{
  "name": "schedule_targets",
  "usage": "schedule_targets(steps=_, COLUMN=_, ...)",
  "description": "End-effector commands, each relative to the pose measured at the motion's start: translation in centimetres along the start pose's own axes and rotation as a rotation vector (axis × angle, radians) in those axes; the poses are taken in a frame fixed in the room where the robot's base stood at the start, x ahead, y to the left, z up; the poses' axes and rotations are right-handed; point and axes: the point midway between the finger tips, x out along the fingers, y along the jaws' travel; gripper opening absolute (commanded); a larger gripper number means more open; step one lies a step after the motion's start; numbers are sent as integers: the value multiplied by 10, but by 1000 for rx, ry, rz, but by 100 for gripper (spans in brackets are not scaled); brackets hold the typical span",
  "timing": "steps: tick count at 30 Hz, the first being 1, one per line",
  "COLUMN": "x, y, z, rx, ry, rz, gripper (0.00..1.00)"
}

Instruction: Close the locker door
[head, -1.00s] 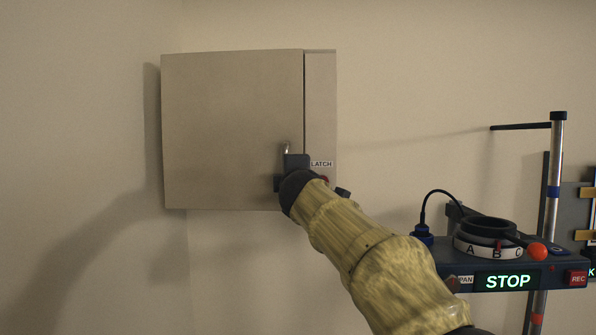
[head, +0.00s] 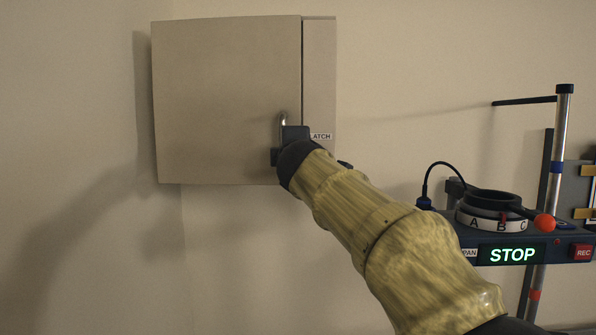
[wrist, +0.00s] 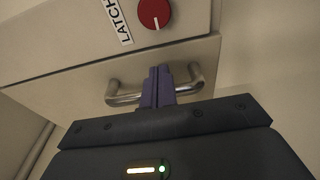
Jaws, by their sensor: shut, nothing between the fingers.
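The beige locker is on the wall in the head view, and its door (head: 225,95) fills most of its front. A thin dark seam runs between the door and the side strip (head: 319,75); I cannot tell if the door is fully flush. My gripper (wrist: 158,87) is shut and empty, its fingertips at the middle of the metal bar handle (wrist: 122,98) on the door. The handle's top also shows in the head view (head: 283,118). The fingers hide the bar's middle. A red knob (wrist: 154,13) is beside the LATCH label (wrist: 118,20) on the strip.
To the right stands a device with a lettered ring dial (head: 490,222), a lit STOP display (head: 512,255) and a red ball knob (head: 544,222). A metal post (head: 563,140) with a dark horizontal rod rises behind it. The wall left of the locker is clear.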

Motion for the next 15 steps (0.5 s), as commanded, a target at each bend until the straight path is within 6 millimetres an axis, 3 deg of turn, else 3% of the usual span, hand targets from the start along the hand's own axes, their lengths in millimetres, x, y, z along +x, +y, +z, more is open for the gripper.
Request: schedule_targets(steps=15, x=-107, y=-3, z=-1, rx=4, ry=0, rz=1, gripper=0)
